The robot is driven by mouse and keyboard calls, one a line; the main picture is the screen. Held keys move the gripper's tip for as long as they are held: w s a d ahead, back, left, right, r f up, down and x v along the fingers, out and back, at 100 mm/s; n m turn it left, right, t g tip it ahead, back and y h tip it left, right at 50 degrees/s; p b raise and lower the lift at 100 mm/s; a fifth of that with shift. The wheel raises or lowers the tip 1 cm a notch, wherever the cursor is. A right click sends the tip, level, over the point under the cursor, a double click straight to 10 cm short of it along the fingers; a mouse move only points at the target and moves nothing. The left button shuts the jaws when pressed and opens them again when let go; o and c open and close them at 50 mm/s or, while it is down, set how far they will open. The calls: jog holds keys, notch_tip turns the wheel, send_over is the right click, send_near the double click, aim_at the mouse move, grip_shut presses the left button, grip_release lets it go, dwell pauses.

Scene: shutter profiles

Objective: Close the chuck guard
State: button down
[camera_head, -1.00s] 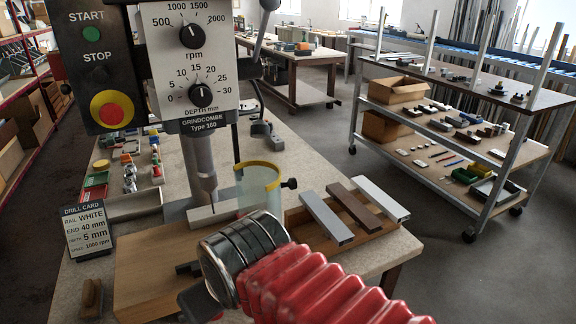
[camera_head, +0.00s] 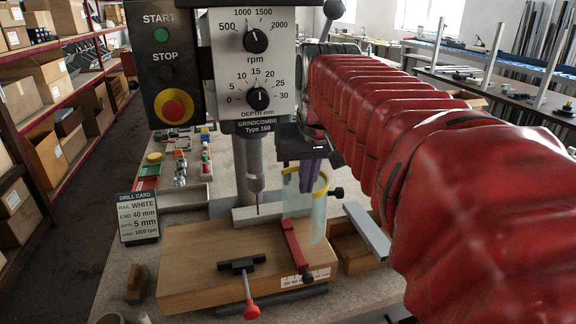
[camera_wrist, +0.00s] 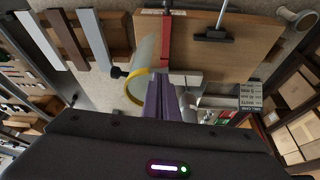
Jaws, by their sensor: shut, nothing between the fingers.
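The chuck guard (camera_head: 319,212) is a clear cylinder with a yellow rim. It stands to the right of the drill chuck (camera_head: 255,178), not around it. It also shows in the wrist view (camera_wrist: 147,62), with a black knob (camera_wrist: 118,72) on its side. My gripper (camera_head: 308,186) points down at the guard's rim, its purple fingers together and holding nothing. In the wrist view the fingers (camera_wrist: 161,80) overlap the right part of the yellow rim. I cannot tell whether they touch it or reach inside.
A wooden board (camera_head: 205,262) carries a red bar (camera_head: 295,250) and a black clamp with a red-tipped handle (camera_head: 247,285). A pale rail (camera_head: 270,211) lies below the chuck. Loose rails (camera_wrist: 94,38) lie beside the guard. The control box (camera_head: 166,62) hangs above left.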

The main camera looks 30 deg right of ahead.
jog(key=w+d+r+m, duration=0.1)
jog(key=d+r, duration=0.3)
jog(key=d, duration=0.7)
jog(key=shift+w+d+m+g, duration=0.2)
jog(key=shift+m+g, duration=0.2)
jog(key=shift+m, duration=0.2)
jog(key=shift+f, duration=0.1)
jog(key=x, duration=1)
jog(key=shift+s+h, duration=0.15)
jog(key=shift+h, duration=0.15)
